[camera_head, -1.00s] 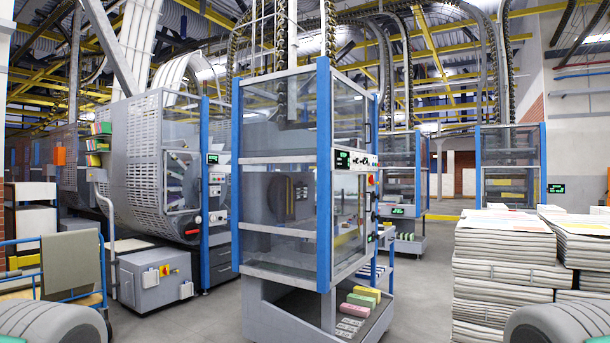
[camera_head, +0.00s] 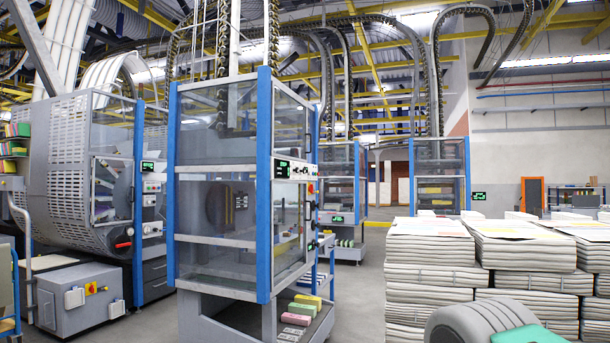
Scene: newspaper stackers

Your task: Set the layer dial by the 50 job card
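The nearest stacker (camera_head: 222,200) stands left of centre, a tall glazed cabinet with blue posts. Its control panel (camera_head: 292,168), at the top right of the front post, has a small green-lit display (camera_head: 282,169) and a row of dark knobs. Which knob is the layer dial, and its setting, are too small to tell. Yellow, green and pink blocks (camera_head: 300,310) lie on its low shelf, with small pale cards in front (camera_head: 291,334). I cannot read a 50 on any card. Neither gripper is in view.
Tall newspaper stacks (camera_head: 432,280) stand at the right. A large grey drum machine (camera_head: 80,165) with a grey box unit (camera_head: 78,298) is at the left. More stackers (camera_head: 440,175) stand behind. Open floor (camera_head: 355,300) lies between the near stacker and the paper stacks.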

